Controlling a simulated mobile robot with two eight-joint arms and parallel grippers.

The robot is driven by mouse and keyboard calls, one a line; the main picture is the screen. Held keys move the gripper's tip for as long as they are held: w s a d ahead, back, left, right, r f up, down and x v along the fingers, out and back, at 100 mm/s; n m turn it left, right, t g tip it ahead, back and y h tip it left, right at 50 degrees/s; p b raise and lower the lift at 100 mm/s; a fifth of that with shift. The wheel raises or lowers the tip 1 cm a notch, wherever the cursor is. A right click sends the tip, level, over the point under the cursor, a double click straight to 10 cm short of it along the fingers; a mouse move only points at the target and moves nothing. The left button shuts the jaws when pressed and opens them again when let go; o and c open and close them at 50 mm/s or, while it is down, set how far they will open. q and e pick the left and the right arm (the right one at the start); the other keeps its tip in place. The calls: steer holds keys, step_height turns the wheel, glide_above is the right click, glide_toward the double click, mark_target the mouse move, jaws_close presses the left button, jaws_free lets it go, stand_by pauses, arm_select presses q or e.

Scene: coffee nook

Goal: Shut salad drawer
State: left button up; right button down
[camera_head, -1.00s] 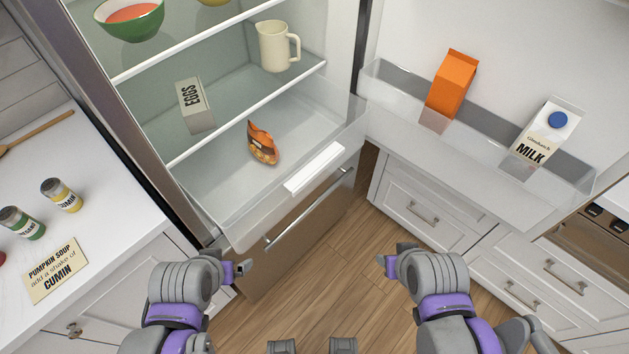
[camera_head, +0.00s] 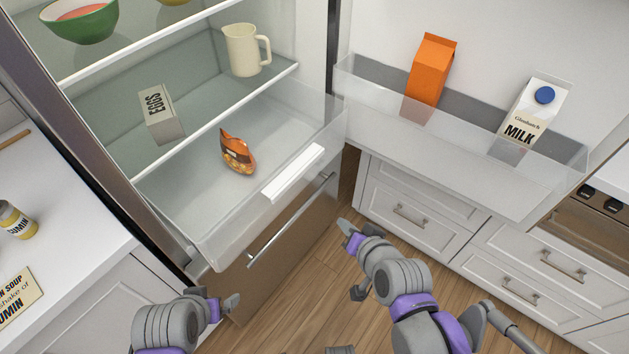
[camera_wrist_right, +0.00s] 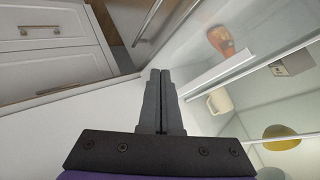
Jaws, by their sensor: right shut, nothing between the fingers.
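The clear salad drawer (camera_head: 225,225) stands pulled out at the bottom of the open fridge, with a white handle strip (camera_head: 293,173) along its front. An orange-brown packet (camera_head: 237,153) lies inside it. My right gripper (camera_head: 346,227) is shut and empty, in front and to the right of the drawer, apart from it. In the right wrist view my shut fingers (camera_wrist_right: 160,73) point towards the drawer's handle side (camera_wrist_right: 220,72), with the packet (camera_wrist_right: 221,40) beyond. My left gripper (camera_head: 232,302) is low in front of the fridge, below the drawer; its jaws cannot be made out.
The open fridge door on the right carries a clear shelf (camera_head: 450,165) with an orange carton (camera_head: 431,70) and a milk carton (camera_head: 533,110). A counter (camera_head: 75,235) stands left. Wooden floor (camera_head: 320,290) is free in front.

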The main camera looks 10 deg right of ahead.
arm_select(q)
step_height(320, 180, down, 16)
steer(key=w+b, duration=0.1)
steer(key=b, duration=1)
steer(key=shift+g, duration=0.3)
arm_select(e)
steer(key=w+f+m+t, duration=0.2)
steer(key=w+m, duration=0.2)
steer(key=w, duration=0.3)
steer(key=w+a+f+m+t+h, duration=0.1)
steer(key=w+m+t, duration=0.2)
steer(key=w, duration=0.4)
steer(key=w+a+f+m+t+h, duration=0.1)
steer(key=w+f+m+t, duration=0.1)
steer(key=w+m, duration=0.3)
steer(key=shift+w+a+f+m, duration=0.1)
steer(key=shift+w+f+m, duration=0.1)
steer(key=shift+w, duration=0.6)
steer(key=shift+w+a+f+m, duration=0.1)
steer(key=shift+w+m, duration=0.1)
steer(key=shift+w, duration=0.6)
